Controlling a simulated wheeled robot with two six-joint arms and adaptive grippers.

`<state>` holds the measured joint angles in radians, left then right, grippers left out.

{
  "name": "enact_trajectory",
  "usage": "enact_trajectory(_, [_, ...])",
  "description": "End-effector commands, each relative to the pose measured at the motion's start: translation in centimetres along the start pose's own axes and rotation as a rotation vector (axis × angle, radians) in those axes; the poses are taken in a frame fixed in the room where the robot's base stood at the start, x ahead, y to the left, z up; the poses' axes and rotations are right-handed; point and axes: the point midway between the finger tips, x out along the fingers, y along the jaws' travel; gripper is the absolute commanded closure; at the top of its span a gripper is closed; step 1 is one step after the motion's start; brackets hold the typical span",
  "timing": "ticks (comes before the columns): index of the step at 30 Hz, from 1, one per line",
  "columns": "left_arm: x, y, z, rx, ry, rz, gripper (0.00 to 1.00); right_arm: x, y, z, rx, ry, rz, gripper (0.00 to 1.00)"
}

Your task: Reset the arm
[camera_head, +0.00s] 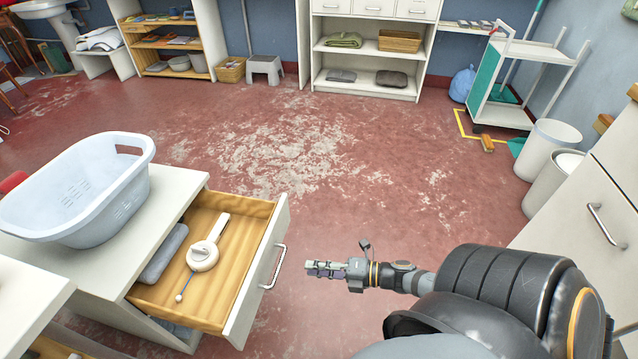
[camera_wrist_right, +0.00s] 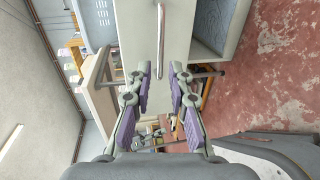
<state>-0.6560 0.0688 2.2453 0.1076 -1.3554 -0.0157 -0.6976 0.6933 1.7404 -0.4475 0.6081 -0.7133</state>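My right arm comes in from the lower right of the head view. Its gripper (camera_head: 326,269) is held out to the left over the floor, a short way right of the open drawer's handle (camera_head: 274,267), not touching it. In the right wrist view the two purple-padded fingers (camera_wrist_right: 159,72) stand apart with nothing between them, so the gripper is open and empty. A white front with a metal handle (camera_wrist_right: 161,40) shows beyond the fingertips. My left gripper is in neither view.
The drawer (camera_head: 240,211) is pulled out and holds a white device with a cord (camera_head: 203,255) and a grey bundle (camera_head: 164,254). A pale laundry basket (camera_head: 95,215) stands on the cabinet. Another drawer cabinet (camera_head: 590,190) is at right. The red floor between is clear.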

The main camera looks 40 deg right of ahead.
Motion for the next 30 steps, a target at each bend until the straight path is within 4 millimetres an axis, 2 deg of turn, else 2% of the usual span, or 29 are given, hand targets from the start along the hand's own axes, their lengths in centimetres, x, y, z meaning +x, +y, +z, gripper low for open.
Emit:
enact_trajectory(6, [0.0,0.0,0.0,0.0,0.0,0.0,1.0,-0.8,0.0,0.0,0.0,-0.001,0.0,0.8])
enact_trajectory(22, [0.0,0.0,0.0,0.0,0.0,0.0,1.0,-0.6,0.0,0.3,0.023,-0.026,-0.003,0.8])
enact_trajectory(26, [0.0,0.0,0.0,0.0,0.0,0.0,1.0,0.8,-0.4,2.3,0.208,-0.222,-0.037,0.8])
enact_trajectory(30, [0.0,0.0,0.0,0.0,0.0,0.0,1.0,1.2,-2.5,4.4,0.639,-0.576,-0.112,0.8])
